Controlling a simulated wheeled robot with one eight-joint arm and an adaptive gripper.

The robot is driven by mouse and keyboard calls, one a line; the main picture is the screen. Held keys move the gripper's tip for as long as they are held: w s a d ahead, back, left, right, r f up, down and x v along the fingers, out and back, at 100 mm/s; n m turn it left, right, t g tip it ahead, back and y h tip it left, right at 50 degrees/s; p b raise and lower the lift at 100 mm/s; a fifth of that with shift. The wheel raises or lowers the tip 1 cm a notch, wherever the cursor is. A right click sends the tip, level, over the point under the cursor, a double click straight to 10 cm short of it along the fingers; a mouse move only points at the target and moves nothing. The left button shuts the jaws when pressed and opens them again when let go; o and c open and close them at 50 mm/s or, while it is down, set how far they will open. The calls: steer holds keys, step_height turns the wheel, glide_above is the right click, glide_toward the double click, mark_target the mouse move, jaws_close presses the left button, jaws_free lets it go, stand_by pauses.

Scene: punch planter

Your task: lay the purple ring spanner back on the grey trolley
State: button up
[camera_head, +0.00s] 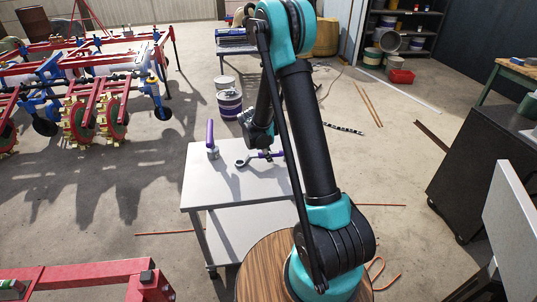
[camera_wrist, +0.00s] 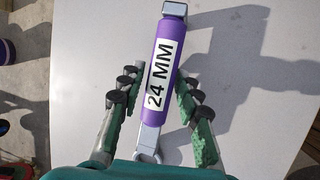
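The purple ring spanner (camera_head: 262,155) is over or on the upper right part of the grey trolley (camera_head: 202,188) in the head view. Its grey ring points left. In the wrist view its purple handle (camera_wrist: 161,62), labelled 24 MM, runs between the fingers of my gripper (camera_wrist: 158,82). The fingers stand apart, with a visible gap between the left finger and the handle; the right fingertip is close to or touching it. I cannot tell whether the spanner rests on the trolley top. My arm partly hides the gripper in the head view.
Another purple-handled item (camera_head: 210,137) stands upright at the trolley's left. A purple-and-white drum (camera_head: 229,103) is on the floor behind. A round wooden top (camera_head: 262,262) is close in front, and a dark cabinet (camera_head: 480,165) is at right. The trolley's front left top is bare.

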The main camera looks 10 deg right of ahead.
steer(key=shift+o, duration=1)
steer(key=shift+r, duration=0.1)
steer(key=v, duration=1.1)
steer(key=s+d+r+m+y, duration=0.1)
steer(key=s+d+m+y, duration=0.1)
steer(key=s+m, duration=0.6)
steer(key=s+d+r+m+t+y, duration=0.1)
steer(key=s+d+m, duration=0.4)
steer(key=s, duration=1.4)
steer(key=m, duration=0.4)
steer(key=shift+s+d+y, duration=0.25)
steer(key=shift+s+y, duration=0.15)
